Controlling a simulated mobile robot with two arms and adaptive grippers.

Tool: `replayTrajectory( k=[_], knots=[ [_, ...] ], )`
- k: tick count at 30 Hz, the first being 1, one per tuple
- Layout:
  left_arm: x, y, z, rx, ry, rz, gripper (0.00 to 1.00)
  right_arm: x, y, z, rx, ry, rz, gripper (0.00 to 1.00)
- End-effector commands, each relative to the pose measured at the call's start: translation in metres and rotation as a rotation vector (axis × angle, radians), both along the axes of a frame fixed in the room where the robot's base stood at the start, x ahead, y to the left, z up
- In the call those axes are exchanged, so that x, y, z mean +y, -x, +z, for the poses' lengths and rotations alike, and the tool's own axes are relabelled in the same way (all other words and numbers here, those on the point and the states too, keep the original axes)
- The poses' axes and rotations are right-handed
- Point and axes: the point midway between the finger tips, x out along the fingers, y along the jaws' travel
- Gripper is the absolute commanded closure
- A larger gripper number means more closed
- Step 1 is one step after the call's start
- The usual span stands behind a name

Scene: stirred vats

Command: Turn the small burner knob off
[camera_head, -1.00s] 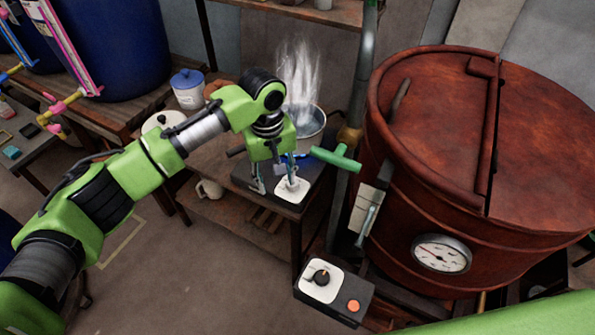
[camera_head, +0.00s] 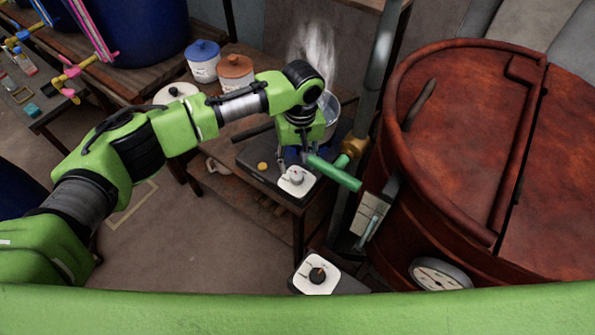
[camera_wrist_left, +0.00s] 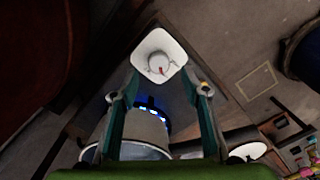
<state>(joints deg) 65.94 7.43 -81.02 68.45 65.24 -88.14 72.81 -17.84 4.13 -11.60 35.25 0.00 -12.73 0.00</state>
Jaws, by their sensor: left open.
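The small burner knob (camera_head: 297,177) is a round pale knob on a white square plate, on the front of the dark burner on the low table. In the left wrist view, the knob (camera_wrist_left: 159,64) has a red mark pointing toward the lower part of its plate. My left gripper (camera_head: 296,163) is open just above and behind the knob. In that wrist view its two fingers (camera_wrist_left: 161,83) stand apart either side below the plate, not closed on it. Blue flames (camera_wrist_left: 152,107) burn beside the metal pot (camera_wrist_left: 143,130). My right gripper is not in view.
A steaming pot (camera_head: 330,112) sits behind my left gripper. A green-handled pipe valve (camera_head: 334,173) stands close right of the knob, before the large red vat (camera_head: 455,140). Another control box with a black knob (camera_head: 318,274) is lower down. Lidded jars (camera_head: 203,62) stand behind.

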Motion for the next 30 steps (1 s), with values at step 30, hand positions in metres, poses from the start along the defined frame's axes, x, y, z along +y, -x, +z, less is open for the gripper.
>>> replayTrajectory(
  k=[30],
  knots=[
    [0.002, 0.001, -0.059, 0.0, 0.0, -0.001, 0.96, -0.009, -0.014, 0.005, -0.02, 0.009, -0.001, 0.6]
  ],
)
